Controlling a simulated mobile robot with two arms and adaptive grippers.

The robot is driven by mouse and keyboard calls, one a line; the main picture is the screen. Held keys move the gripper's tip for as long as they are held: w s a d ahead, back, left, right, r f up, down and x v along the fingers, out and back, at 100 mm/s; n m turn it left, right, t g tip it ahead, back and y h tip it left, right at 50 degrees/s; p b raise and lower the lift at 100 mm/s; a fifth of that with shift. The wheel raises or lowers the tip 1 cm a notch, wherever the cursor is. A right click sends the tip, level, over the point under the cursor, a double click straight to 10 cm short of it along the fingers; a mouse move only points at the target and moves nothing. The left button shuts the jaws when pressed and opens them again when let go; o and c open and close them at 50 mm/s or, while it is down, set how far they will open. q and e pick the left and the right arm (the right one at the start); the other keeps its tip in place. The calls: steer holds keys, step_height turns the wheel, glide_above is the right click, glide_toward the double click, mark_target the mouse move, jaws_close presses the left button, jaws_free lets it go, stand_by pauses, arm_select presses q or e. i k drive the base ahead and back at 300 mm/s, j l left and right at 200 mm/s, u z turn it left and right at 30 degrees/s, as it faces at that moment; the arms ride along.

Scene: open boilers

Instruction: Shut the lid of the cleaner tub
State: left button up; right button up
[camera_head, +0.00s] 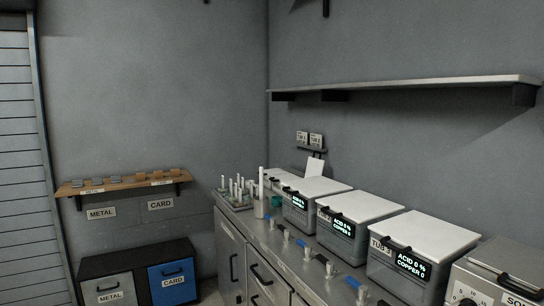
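A metal machine with a knob, a handle and a partly cut-off label starting "SO" (478,280) stands on the counter at the bottom right corner. It may be the cleaner tub, but I cannot tell for sure. Its top looks grey, its right side is outside the frame, and I cannot tell whether it has a lid or how that lid stands. To its left is a row of glassy tubs with white lids and "ACID 0 % COPPER 0" displays; the nearest tub (395,278) has its white lid (425,236) lying flat on top. Neither gripper is in view.
A shelf (400,84) hangs above. Metal and card bins (172,281) stand at the left.

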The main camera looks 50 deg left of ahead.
mark_target(315, 167)
steer(key=i+j+u, duration=0.25)
steer(key=j+u, duration=0.2)
steer(key=i+j+u, duration=0.3)
steer(key=u, duration=0.2)
